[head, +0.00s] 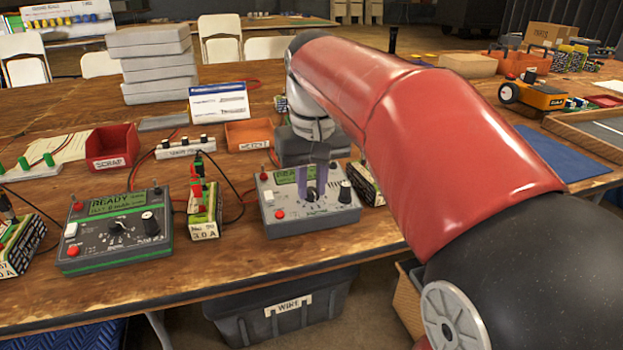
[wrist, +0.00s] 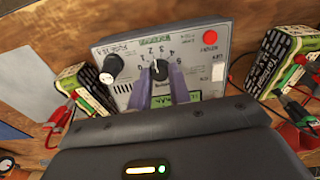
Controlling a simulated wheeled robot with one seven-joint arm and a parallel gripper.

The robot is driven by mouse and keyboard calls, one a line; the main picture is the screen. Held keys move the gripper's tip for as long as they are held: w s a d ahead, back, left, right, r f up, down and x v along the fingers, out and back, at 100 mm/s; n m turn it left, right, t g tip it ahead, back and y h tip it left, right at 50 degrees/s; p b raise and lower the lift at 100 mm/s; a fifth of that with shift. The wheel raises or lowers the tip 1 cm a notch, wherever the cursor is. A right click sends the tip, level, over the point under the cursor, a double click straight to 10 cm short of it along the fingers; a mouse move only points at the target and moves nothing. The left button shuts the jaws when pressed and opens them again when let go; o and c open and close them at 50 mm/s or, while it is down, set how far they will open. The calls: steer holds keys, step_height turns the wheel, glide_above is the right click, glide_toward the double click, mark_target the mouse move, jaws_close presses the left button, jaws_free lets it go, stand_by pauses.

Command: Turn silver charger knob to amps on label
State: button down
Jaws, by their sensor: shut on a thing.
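The silver charger (head: 330,218) stands on the wooden table with a lit green READY display. Its black dial knob (wrist: 159,70) sits mid-panel; it has numbers around it in the wrist view, where the charger appears upside down. My gripper (wrist: 160,73) has its two purple-grey fingers on either side of this knob, shut on it. The fingers hide part of the scale, and I cannot read the pointer exactly. In the head view my gripper (head: 315,190) comes down from above. A battery pack (head: 204,230) left of the charger has a label reading 3.0A. Another pack (head: 368,185) stands at its right, its label unreadable.
A dark charger (head: 115,258) with green trim, also showing READY, stands left. A red scrap bin (head: 112,147) and an orange tray (head: 249,134) lie behind. Red and black leads cross the table near the packs. My red arm covers the table to the right.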

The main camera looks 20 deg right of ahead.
mark_target(313, 194)
stand_by(0.4)
steer(key=c, duration=1.3)
jaws_free()
steer(key=r, duration=0.2)
steer(key=r+p, duration=0.1)
steer(key=r, duration=0.4)
steer(key=shift+s+r, duration=0.35)
steer(key=shift+r, duration=0.05)
